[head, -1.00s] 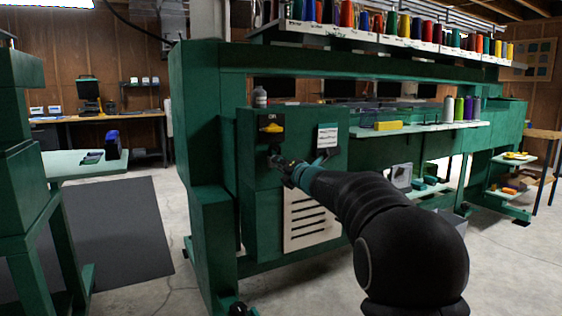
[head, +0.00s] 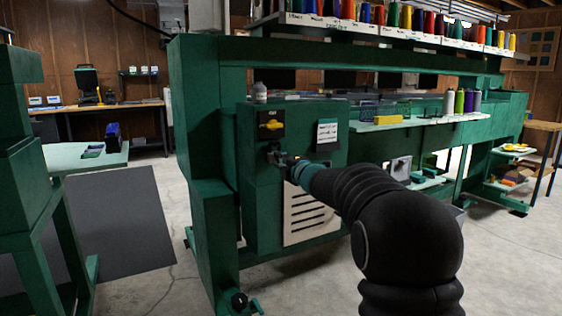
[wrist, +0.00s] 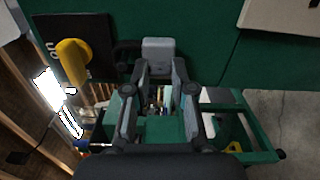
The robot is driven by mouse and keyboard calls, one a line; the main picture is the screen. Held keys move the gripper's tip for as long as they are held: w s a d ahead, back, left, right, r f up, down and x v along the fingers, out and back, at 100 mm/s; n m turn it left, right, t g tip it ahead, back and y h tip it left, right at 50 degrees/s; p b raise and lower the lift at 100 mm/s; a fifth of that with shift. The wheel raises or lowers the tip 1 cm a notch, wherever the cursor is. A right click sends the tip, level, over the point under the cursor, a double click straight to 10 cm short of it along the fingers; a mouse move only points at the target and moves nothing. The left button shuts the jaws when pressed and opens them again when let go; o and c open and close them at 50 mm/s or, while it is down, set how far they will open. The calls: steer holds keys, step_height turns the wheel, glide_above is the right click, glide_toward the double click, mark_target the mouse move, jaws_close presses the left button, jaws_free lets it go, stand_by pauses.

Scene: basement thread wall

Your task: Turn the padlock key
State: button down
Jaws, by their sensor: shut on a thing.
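A grey block-shaped padlock (wrist: 159,54) hangs on the front of the green cabinet, just beyond my fingertips in the wrist view. A dark bar joins it at its left. My gripper (wrist: 160,76) is shut at the padlock's near edge, its two fingers on either side of a narrow gap. The key between the fingertips is too small and hidden to make out. In the head view my gripper (head: 280,160) is at the cabinet front, under the black switch plate with the yellow handle (head: 271,125). The handle also shows in the wrist view (wrist: 72,60).
A white label card (head: 327,134) and a slatted vent panel (head: 308,214) are on the cabinet (head: 255,205). A small bottle (head: 260,92) stands on its top.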

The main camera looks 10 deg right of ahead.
steer(key=c, duration=1)
jaws_free()
steer(key=shift+o, duration=0.2)
